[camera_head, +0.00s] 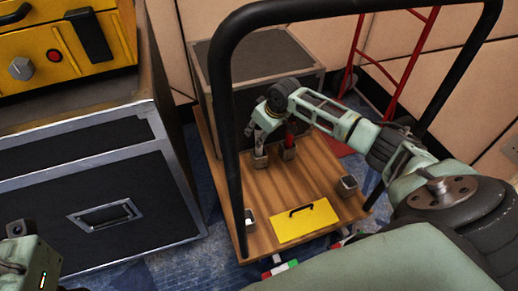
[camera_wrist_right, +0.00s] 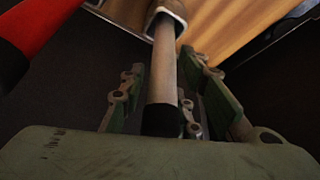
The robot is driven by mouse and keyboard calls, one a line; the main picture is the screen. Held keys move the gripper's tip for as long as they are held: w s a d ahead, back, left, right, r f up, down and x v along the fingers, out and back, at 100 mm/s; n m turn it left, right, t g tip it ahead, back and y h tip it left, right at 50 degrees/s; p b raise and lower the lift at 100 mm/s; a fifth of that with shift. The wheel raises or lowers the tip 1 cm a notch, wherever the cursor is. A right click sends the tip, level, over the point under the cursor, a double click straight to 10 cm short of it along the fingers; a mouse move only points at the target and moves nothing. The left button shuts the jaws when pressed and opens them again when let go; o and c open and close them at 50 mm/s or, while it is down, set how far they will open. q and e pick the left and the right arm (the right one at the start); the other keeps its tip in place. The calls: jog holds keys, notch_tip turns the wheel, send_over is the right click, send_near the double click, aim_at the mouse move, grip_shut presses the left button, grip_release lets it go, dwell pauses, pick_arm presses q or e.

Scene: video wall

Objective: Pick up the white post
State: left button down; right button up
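The white post (camera_wrist_right: 164,70) has a dark band at its near end and stands in a small cup (camera_head: 258,161) on the wooden cart. My right gripper (camera_head: 262,128) is above that cup. In the right wrist view its fingers (camera_wrist_right: 168,95) are spread on both sides of the post, with a gap to each side, so the gripper is open around it. In the head view the gripper mostly hides the post. Part of my left arm shows at the lower left, but its fingers are not visible.
A red post (camera_head: 290,134) stands in a cup just right of my right gripper. The wooden cart (camera_head: 290,190) has a black handle frame (camera_head: 232,120), a yellow panel (camera_head: 304,221) and other cups (camera_head: 347,186). A dark box (camera_head: 262,62) stands behind.

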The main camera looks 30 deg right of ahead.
grip_shut()
jog(key=shift+r, duration=0.1)
dwell(0.4)
